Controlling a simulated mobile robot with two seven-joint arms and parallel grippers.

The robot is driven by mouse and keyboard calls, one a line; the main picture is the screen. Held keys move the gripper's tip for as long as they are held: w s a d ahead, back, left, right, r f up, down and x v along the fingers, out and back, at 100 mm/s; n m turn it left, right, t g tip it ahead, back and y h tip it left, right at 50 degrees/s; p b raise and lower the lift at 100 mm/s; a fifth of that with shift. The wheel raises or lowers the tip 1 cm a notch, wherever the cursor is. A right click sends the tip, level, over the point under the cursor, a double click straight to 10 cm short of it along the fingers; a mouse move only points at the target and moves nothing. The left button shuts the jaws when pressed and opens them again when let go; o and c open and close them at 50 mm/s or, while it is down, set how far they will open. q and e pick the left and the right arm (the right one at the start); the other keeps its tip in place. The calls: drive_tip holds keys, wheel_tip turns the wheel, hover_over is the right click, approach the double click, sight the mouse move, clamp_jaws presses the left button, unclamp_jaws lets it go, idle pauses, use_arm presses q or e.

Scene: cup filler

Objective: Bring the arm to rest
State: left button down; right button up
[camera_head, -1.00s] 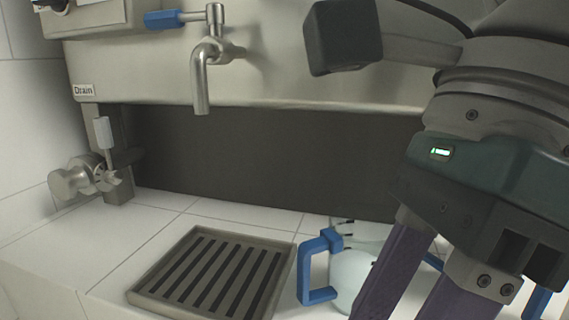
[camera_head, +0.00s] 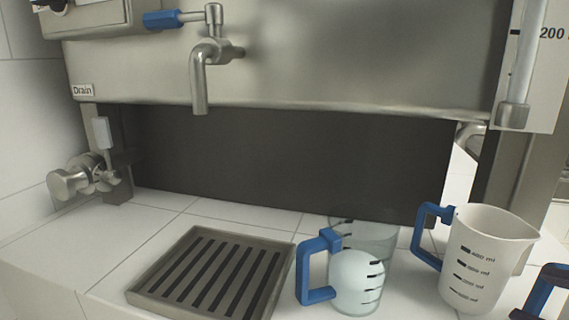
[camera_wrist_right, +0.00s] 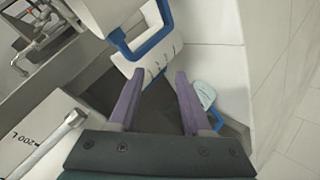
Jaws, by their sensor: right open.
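Beyond the fingertips is a white jug with a blue handle (camera_wrist_right: 145,40). A second, smaller-looking blue-handled jug (camera_wrist_right: 205,96) is near the right finger. My left gripper is in neither view.
The head view shows a clear jug (camera_head: 372,284) with a blue handle, a white measuring jug (camera_head: 478,270), and another blue handle (camera_head: 546,290) at the right edge. A slotted drip tray (camera_head: 140,297) lies under a metal tap (camera_head: 201,80). A drain valve (camera_head: 70,183) is at left.

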drive_tip(key=s+d+f+m+g+h, duration=0.1)
drive_tip(key=s+d+f+m+g, duration=0.1)
drive_tip(key=s+f+g, duration=0.35)
drive_tip(key=s+d+f+m+g, duration=0.1)
drive_tip(key=s+d+f+g, duration=0.15)
drive_tip(key=s, duration=0.65)
drive_tip(key=a+f+m+y, duration=0.1)
drive_tip(key=a+m+y, duration=0.2)
drive_tip(key=a, duration=0.7)
wheel_tip(320, 180, up, 49)
drive_tip(key=p, duration=4.9)
drive_tip(key=shift+d+r+p, duration=0.2)
drive_tip(key=shift+d+p, duration=0.05)
drive_tip(key=shift+p, duration=0.05)
drive_tip(key=shift+s, duration=0.1)
